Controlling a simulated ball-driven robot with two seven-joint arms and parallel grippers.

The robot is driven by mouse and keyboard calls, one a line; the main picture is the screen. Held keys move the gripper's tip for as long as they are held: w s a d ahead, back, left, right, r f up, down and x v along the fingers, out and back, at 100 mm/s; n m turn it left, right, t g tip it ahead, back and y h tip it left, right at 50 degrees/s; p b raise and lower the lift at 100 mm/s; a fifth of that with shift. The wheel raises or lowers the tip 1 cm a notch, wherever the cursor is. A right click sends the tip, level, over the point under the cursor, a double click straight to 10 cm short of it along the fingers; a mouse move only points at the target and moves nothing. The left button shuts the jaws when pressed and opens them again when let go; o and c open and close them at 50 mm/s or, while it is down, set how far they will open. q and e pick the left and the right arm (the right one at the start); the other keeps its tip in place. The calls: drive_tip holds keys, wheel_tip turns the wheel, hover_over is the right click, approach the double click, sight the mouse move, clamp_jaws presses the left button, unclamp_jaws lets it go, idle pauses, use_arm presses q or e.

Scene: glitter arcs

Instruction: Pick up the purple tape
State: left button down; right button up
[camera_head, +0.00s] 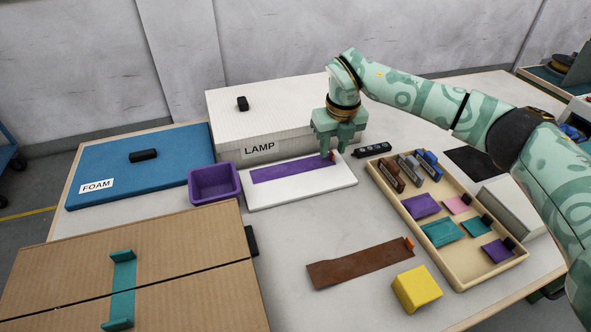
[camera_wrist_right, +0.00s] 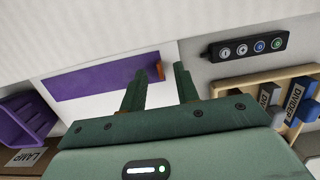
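The purple tape (camera_head: 293,172) is a flat strip lying on a white board (camera_head: 300,194), with a small orange tab (camera_head: 332,155) at its right end. It also shows in the right wrist view (camera_wrist_right: 100,78), with the orange tab (camera_wrist_right: 161,72) near the fingertips. My right gripper (camera_head: 337,151) points down at the tape's right end. Whether the fingers touch the tape or board is unclear. My left gripper is not in view.
A white box (camera_head: 275,105) labelled LAMP stands right behind the board. A purple bin (camera_head: 214,183) is to its left. A wooden tray (camera_head: 415,222) with several coloured pieces is to the right. A brown strip (camera_head: 360,264) and yellow block (camera_head: 416,289) lie in front.

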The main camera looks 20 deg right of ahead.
drive_tip(key=shift+w+f, duration=0.15)
drive_tip(key=shift+f, duration=0.55)
drive_tip(key=shift+r, duration=0.25)
clamp_jaws()
drive_tip(key=shift+r, duration=0.1)
